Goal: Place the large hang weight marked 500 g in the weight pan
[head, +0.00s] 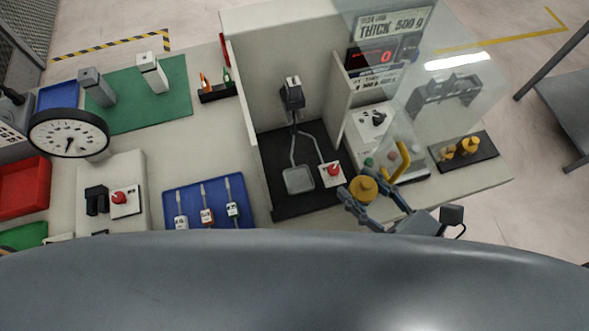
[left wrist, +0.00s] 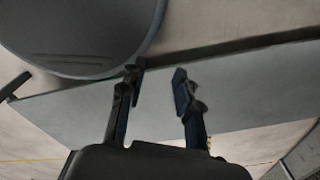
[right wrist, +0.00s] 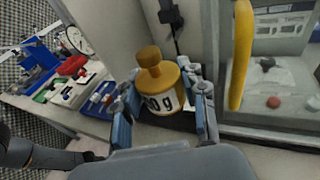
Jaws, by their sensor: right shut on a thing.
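My right gripper (head: 362,197) is shut on a brass hang weight (head: 364,187), knob upward. In the right wrist view the weight (right wrist: 160,85) sits between the fingers; its white label shows "0 g", the front digits partly hidden. The gripper is above the bench's front edge, right of a grey square plate (head: 299,180) on a black base. The plate joins a dark upright device (head: 292,93) by a thin arm; I cannot tell whether it is the weight pan. My left gripper (left wrist: 158,75) is open and empty, outside the head view.
A red-button box (head: 332,173) sits beside the plate. Smaller brass weights (head: 469,146) stand on a black tray at right. A pale partition (head: 337,95) rises behind.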

